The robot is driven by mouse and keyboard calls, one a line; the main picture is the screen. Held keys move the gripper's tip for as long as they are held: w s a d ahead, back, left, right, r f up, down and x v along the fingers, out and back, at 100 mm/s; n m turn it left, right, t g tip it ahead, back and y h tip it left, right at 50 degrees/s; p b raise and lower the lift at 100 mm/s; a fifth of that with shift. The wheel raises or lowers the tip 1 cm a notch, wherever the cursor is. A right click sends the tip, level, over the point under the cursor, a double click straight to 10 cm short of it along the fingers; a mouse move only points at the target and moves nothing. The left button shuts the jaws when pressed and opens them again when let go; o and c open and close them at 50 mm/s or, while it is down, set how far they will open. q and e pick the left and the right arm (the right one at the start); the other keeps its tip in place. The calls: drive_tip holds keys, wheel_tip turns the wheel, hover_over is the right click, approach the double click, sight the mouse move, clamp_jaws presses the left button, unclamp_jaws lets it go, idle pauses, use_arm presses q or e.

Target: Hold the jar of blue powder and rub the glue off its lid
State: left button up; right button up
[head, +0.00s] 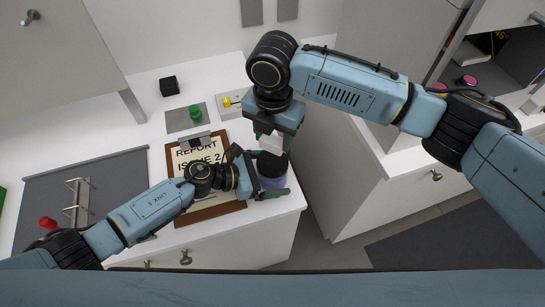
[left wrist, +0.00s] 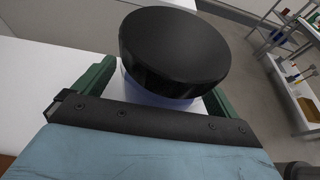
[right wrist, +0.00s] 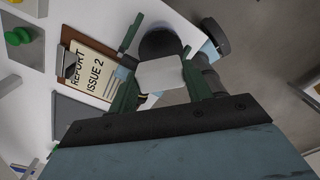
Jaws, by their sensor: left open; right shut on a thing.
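The jar of blue powder stands upright near the counter's right front corner. Its wide black lid (head: 272,164) tops a blue body (head: 272,182); the lid (left wrist: 175,45) fills the upper left wrist view. My left gripper (left wrist: 160,88) is open, with its green fingers on either side of the jar below the lid. My right gripper (head: 270,138) points down over the jar, shut on a small white block (right wrist: 160,73). The block is above or against the lid (right wrist: 158,42); I cannot tell if they touch. I see no glue on the visible part of the lid.
A clipboard reading "REPORT ISSUE 2" (head: 182,182) lies left of the jar, partly under my left arm. A green knob (head: 195,111), a black box (head: 168,86) and a yellow item (head: 227,102) are behind. The counter edge is close on the right.

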use_arm(q)
drive_tip(key=v, duration=1.2)
